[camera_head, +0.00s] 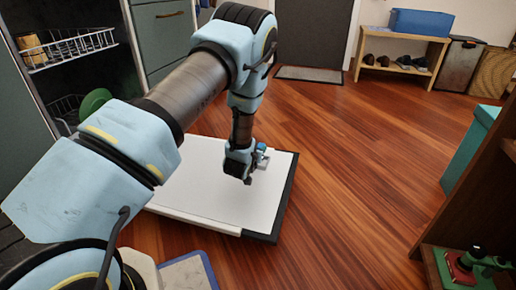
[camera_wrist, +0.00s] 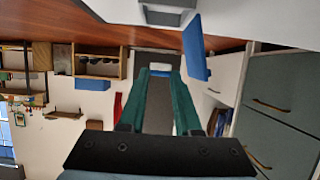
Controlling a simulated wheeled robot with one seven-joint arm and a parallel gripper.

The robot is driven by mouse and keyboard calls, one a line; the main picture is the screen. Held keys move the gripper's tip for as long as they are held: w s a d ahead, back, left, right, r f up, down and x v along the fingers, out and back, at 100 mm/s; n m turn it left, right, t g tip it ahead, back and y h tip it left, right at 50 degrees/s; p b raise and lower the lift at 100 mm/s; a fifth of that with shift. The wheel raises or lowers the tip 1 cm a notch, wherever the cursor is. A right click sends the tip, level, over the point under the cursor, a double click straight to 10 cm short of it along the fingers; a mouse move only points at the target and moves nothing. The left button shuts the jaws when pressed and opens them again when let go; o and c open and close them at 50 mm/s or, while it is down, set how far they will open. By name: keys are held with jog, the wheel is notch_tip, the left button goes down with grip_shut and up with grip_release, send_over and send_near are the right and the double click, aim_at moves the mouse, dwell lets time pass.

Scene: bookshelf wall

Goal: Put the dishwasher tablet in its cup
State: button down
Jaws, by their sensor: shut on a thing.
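The dishwasher door lies open as a flat white panel (camera_head: 215,200), and its white surface also shows along the top of the wrist view (camera_wrist: 265,22). A grey cup (camera_wrist: 168,14) is on the door, with a blue lid (camera_wrist: 196,48) standing open beside it. In the head view the blue lid (camera_head: 261,147) shows small, right by my gripper (camera_head: 247,180). In the wrist view my gripper (camera_wrist: 165,72) has its green fingers shut on a small white and blue tablet (camera_wrist: 165,69) at their tips. The tablet appears apart from the cup. In the head view the tablet cannot be made out.
Dishwasher racks (camera_head: 72,48) are at the upper left, with a green plate (camera_head: 95,103) in the lower one. A dark shelf (camera_head: 480,190) stands at the right. A wooden shoe bench (camera_head: 403,53) is far back. Wooden floor right of the door is clear.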

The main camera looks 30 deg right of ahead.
aim_at(258, 166)
jog(key=shift+f+b, duration=1.8)
jog(key=shift+f, duration=1)
jog(key=c, duration=0.5)
grip_release()
jog(key=shift+a, duration=0.1)
jog(key=shift+a, duration=0.1)
jog(key=p+v, duration=0.4)
jog(key=v, duration=0.5)
jog(key=shift+s+a+r+p, duration=0.1)
jog(key=shift+s+r+p, duration=0.15)
jog(key=shift+p, duration=0.1)
jog(key=shift+s+a+r, duration=0.1)
jog(key=shift+s+a, duration=0.2)
jog(key=shift+s, duration=0.15)
